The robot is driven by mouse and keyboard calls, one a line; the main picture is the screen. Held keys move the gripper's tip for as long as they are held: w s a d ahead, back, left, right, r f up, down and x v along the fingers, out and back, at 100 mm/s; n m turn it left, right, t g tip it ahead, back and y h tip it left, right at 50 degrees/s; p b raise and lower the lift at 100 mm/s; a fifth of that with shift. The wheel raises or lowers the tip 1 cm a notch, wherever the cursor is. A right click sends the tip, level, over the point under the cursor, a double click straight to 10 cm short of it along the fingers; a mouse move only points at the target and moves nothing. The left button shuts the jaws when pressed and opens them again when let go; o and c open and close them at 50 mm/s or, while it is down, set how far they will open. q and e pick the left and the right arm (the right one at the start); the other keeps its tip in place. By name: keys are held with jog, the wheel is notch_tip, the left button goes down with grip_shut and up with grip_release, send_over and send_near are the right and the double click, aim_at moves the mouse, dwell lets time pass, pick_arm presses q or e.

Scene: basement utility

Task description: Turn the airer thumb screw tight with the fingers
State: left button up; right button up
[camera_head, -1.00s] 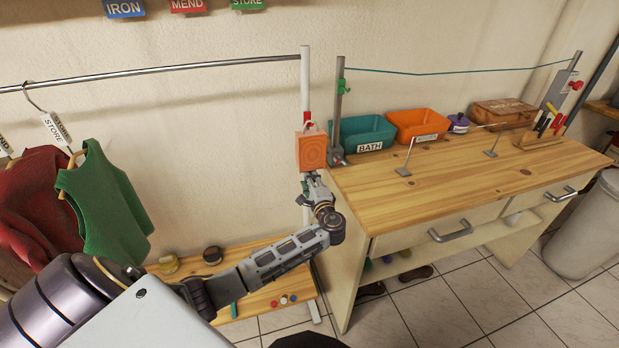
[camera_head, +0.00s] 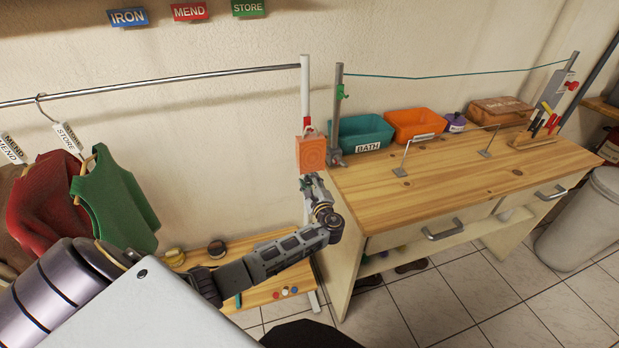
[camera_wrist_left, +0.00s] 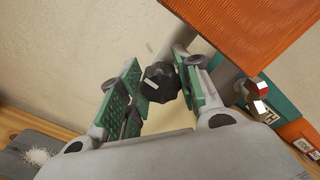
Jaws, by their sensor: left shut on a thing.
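The airer thumb screw is a black lobed knob (camera_wrist_left: 160,82) in the left wrist view. My left gripper's green-padded fingers (camera_wrist_left: 158,90) are shut on it, one on each side. In the head view my left gripper (camera_head: 311,184) is just below an orange block (camera_head: 312,154) on the white post (camera_head: 305,88); the knob cannot be made out there. The block also fills the upper right of the left wrist view (camera_wrist_left: 250,30). My right gripper is not in view.
A wooden workbench (camera_head: 440,175) stands right of the post, with a teal BATH bin (camera_head: 362,132), an orange bin (camera_head: 415,124) and a metal upright (camera_head: 338,105) close by. A rail (camera_head: 170,85) with hanging clothes runs left. A low wooden bench (camera_head: 270,290) is below.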

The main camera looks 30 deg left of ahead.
pick_arm(q)
jog(key=m+p, duration=0.2)
jog(key=shift+d+m, duration=0.1)
jog(key=shift+m, duration=0.2)
jog(key=shift+m+p, duration=0.3)
jog(key=shift+p, duration=0.15)
jog(key=shift+m+p, duration=0.45)
jog(key=shift+m, duration=0.15)
jog(key=shift+f+m+p, duration=0.15)
jog(key=shift+m+p, duration=0.3)
jog(key=shift+m, duration=0.05)
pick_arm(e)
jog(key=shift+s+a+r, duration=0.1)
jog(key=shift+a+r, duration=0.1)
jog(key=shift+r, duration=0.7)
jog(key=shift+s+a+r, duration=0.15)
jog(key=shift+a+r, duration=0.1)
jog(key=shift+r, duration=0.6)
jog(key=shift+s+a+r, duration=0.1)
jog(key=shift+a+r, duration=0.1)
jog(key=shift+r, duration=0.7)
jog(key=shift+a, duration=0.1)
pick_arm(q)
jog(key=o, duration=0.7)
jog(key=shift+c, duration=0.2)
jog(key=shift+o, duration=1.9)
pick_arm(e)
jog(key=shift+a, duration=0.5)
